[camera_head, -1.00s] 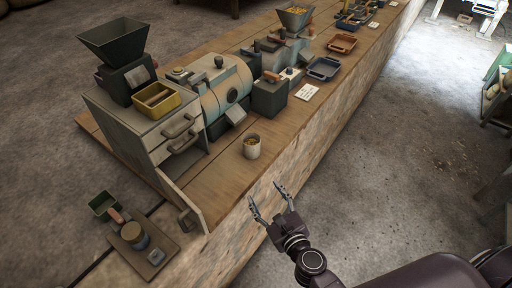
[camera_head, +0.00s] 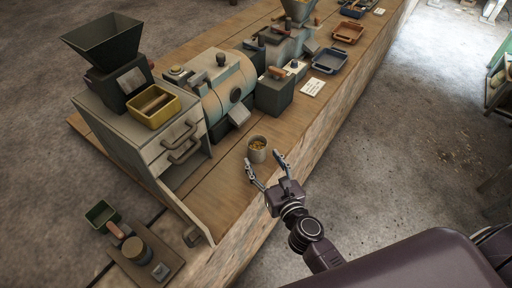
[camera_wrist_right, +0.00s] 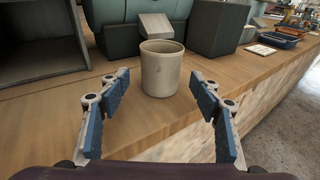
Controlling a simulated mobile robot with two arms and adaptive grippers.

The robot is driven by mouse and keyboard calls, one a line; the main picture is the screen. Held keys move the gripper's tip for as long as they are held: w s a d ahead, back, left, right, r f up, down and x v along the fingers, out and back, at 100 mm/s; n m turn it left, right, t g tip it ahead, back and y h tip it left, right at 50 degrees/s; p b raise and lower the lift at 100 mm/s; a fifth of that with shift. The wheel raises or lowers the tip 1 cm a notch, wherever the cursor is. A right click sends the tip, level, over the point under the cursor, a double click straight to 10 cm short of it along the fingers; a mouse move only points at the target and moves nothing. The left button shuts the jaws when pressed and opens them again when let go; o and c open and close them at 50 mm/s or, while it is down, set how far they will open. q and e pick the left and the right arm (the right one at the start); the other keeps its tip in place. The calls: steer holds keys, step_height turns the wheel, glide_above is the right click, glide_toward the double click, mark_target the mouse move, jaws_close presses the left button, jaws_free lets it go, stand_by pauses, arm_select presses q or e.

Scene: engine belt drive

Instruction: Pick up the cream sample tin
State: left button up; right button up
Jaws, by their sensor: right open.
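The cream sample tin (camera_head: 257,150) stands upright on the wooden bench top near its front edge, with some yellowish contents in its open mouth. In the right wrist view the tin (camera_wrist_right: 161,70) stands just beyond and between my fingertips. My right gripper (camera_head: 264,168) is open and empty, its two fingers spread to either side of the tin's near side. Its blue-padded fingers also show in the right wrist view (camera_wrist_right: 163,95). Whether a finger touches the tin I cannot tell, but a gap shows on both sides. My left gripper is not in view.
A cream drawer cabinet (camera_head: 150,143) stands left of the tin with a yellow tray (camera_head: 153,107) on top. The roaster-like drum machine (camera_head: 222,90) and a dark box (camera_head: 273,95) stand behind it. Bare bench top lies to the tin's right, with a small white card (camera_head: 312,88) beyond.

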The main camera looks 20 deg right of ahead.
mark_target(260, 157)
steer(key=shift+w+f, duration=0.15)
steer(key=shift+w, duration=0.55)
steer(key=w, duration=0.1)
steer(key=w+f, duration=0.1)
steer(key=w, duration=0.1)
steer(key=shift+w+a, duration=0.15)
steer(key=shift+w, duration=0.4)
steer(key=c, duration=1.2)
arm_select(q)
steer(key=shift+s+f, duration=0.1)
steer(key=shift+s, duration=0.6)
arm_select(e)
steer(key=shift+c, duration=0.8)
steer(key=shift+r, duration=0.1)
